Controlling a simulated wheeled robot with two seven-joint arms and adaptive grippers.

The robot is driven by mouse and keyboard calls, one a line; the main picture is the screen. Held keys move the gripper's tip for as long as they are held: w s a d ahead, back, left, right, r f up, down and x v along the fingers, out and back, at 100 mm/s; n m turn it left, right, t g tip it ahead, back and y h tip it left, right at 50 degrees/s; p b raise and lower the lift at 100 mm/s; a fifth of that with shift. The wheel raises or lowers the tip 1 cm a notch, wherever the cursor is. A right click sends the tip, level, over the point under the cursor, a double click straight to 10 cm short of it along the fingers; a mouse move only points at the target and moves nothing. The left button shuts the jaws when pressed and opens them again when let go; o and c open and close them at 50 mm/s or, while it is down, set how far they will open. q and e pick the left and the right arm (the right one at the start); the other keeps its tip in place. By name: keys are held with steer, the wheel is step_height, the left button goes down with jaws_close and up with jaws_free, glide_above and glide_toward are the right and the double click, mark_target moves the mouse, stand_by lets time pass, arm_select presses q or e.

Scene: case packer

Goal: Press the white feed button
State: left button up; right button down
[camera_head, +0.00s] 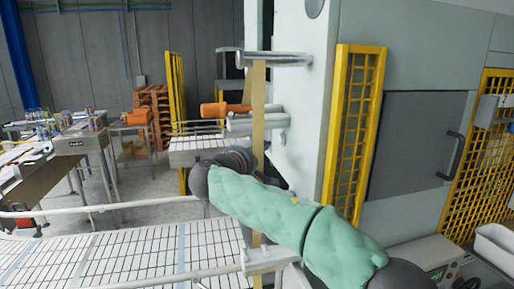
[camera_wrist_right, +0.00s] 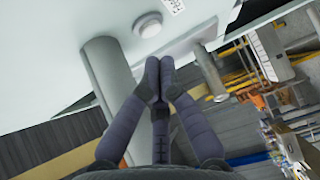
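A round white button (camera_wrist_right: 148,25) sits on a pale machine panel (camera_wrist_right: 210,15) at the top of the right wrist view, close to a small printed label (camera_wrist_right: 173,5). I cannot make out the button in the head view. My right gripper (camera_wrist_right: 159,68) has its two dark fingertips together, with nothing seen between them. In the wrist view the fingertips show just below the button, apart from it in the picture. In the head view my green-sleeved right arm reaches to the machine's side, and its dark wrist end (camera_head: 238,160) is partly blurred against the background. My left gripper is not in view.
A grey cylinder (camera_wrist_right: 108,65) stands out left of the fingers in the wrist view. In the head view a white-topped conveyor (camera_head: 110,258) with rails lies at the lower left. Yellow mesh guards (camera_head: 352,130) stand right of the arm.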

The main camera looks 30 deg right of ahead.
mark_target(281, 139)
steer(key=p+x, duration=0.1)
steer(key=x, duration=0.3)
steer(key=shift+w+d, duration=0.1)
